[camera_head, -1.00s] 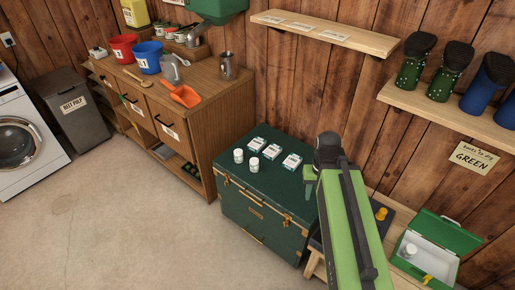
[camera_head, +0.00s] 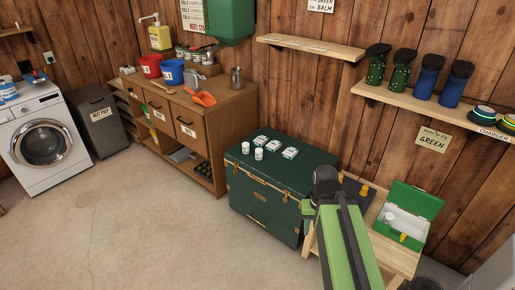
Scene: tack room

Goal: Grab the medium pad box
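My gripper (camera_head: 308,207) shows as a small green part beside the dark end of my green arm, near the trunk's right front corner. It is apart from the boxes, to their right and nearer to me. Its fingers are mostly hidden by the arm.
Two white jars (camera_head: 252,151) stand left of the boxes on the trunk. A wooden bench (camera_head: 396,256) at right bears an open green first-aid case (camera_head: 412,212). A wooden cabinet (camera_head: 226,112) stands left of the trunk. The concrete floor in front is clear.

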